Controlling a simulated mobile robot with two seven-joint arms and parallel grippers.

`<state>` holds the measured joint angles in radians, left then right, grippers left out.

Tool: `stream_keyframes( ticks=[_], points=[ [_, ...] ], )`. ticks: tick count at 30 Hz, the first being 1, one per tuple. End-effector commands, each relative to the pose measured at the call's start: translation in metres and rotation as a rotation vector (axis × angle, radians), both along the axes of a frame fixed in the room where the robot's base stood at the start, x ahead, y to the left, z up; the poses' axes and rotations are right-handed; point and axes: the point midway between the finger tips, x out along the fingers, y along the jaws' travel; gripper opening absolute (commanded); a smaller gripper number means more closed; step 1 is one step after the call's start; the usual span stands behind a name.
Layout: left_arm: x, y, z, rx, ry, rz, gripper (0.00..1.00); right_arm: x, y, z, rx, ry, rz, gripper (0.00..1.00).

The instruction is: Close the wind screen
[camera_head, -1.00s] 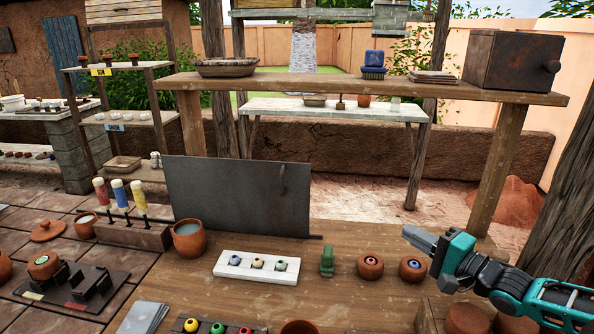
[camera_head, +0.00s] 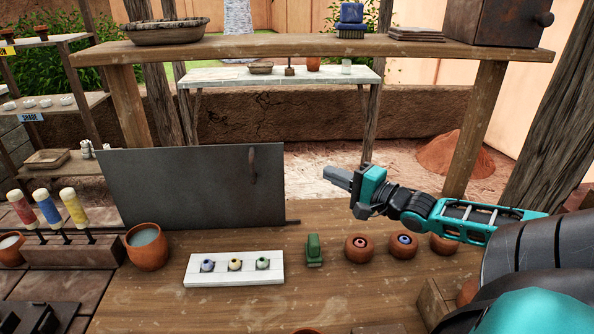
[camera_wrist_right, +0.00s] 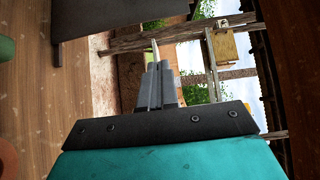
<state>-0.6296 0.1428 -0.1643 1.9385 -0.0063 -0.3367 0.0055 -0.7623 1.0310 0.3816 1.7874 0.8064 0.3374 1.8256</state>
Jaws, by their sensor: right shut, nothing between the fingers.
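The wind screen (camera_head: 185,186) is a dark grey upright panel at the back of the wooden workbench, left of centre in the head view. A dark handle (camera_head: 253,163) is near its upper right edge. A dark rail end shows at its lower right. The panel's edge also shows at the top left of the right wrist view (camera_wrist_right: 85,18). My right gripper (camera_head: 338,178) is shut and empty, to the right of the screen and apart from it, pointing left above the bench. It also shows in the wrist view (camera_wrist_right: 157,75). My left gripper is not in view.
A white tray (camera_head: 235,282) with small beads, a green block (camera_head: 313,250) and clay pots (camera_head: 359,248) stand on the bench in front. A clay cup (camera_head: 147,247) stands near the screen's lower left. A shelf (camera_head: 300,47) spans above. The opening right of the screen is clear.

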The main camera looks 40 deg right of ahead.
Motion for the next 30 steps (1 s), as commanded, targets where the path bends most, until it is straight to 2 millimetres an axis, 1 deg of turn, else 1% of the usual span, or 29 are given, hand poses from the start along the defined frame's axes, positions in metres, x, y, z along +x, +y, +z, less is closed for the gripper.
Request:
stream_keyframes(
  ticks=[1,14,21,25,30],
  points=[
    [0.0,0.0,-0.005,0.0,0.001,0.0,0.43,0.008,0.001,0.0,-0.002,-0.006,0.002,0.0],
    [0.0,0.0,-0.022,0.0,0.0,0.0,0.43,0.058,0.005,0.0,-0.003,-0.005,0.0,0.0],
    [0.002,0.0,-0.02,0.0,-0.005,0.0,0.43,0.073,0.026,0.001,0.001,-0.004,0.0,0.0],
    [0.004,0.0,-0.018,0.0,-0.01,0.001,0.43,0.078,0.033,0.001,0.0,-0.001,0.001,0.0],
    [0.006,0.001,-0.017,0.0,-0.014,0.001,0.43,0.08,0.036,0.001,-0.002,-0.001,0.001,0.0]
  ],
)
